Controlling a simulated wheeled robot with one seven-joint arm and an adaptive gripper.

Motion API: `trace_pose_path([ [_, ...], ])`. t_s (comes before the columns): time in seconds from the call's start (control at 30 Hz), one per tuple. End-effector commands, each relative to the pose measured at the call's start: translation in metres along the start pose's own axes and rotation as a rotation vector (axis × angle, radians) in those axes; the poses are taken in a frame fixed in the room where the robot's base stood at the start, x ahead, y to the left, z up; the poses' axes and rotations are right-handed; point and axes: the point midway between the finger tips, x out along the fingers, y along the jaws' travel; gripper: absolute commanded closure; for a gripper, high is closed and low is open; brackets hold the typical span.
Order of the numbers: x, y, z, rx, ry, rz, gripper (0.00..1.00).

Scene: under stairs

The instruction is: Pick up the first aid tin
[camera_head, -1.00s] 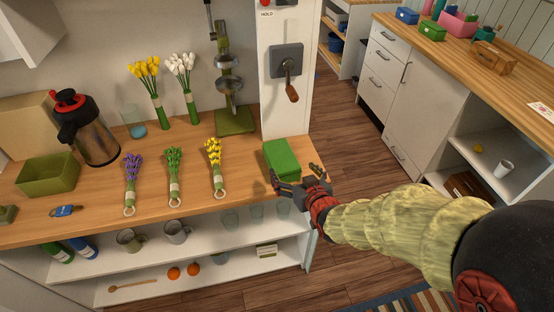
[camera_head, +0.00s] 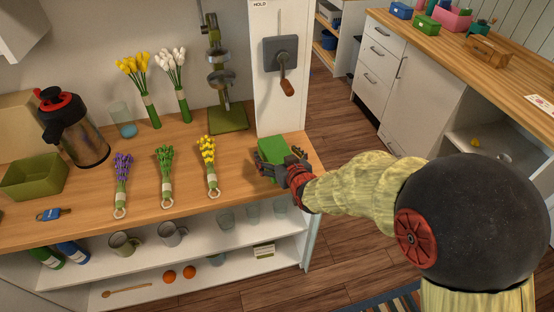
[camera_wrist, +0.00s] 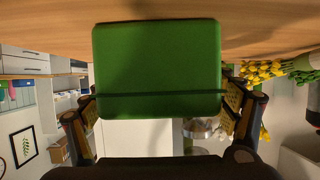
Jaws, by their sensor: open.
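The green tin (camera_head: 273,150), a plain box with no marking that I can make out, stands on the wooden counter near its right end. In the wrist view the tin (camera_wrist: 157,62) fills the middle, with a dark seam across it. My gripper (camera_head: 282,165) is at the tin's front side. In the wrist view my gripper (camera_wrist: 163,108) is open, with one finger at each side of the tin. The right finger is very close to the tin's side; I cannot tell whether it touches. In the head view my gripper hides the tin's lower front.
Bunches of yellow (camera_head: 208,165), green (camera_head: 166,175) and purple flowers (camera_head: 121,185) lie left of the tin on the counter (camera_head: 240,185). A white post (camera_head: 281,90) with a crank (camera_head: 286,75) stands behind it. A shelf with mugs and glasses is below. Wooden floor is at the right.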

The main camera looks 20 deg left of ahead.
Motion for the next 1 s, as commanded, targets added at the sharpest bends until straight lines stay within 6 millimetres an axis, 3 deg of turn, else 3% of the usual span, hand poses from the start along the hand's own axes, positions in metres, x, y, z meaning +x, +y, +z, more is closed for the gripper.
trace_pose_path([
  [0.13, -0.0004, 0.0001, -0.0006, 0.0, 0.0, 0.0, 0.15],
  [1.0, -0.0006, 0.0002, -0.0004, 0.0, 0.0, 0.0, 0.64],
])
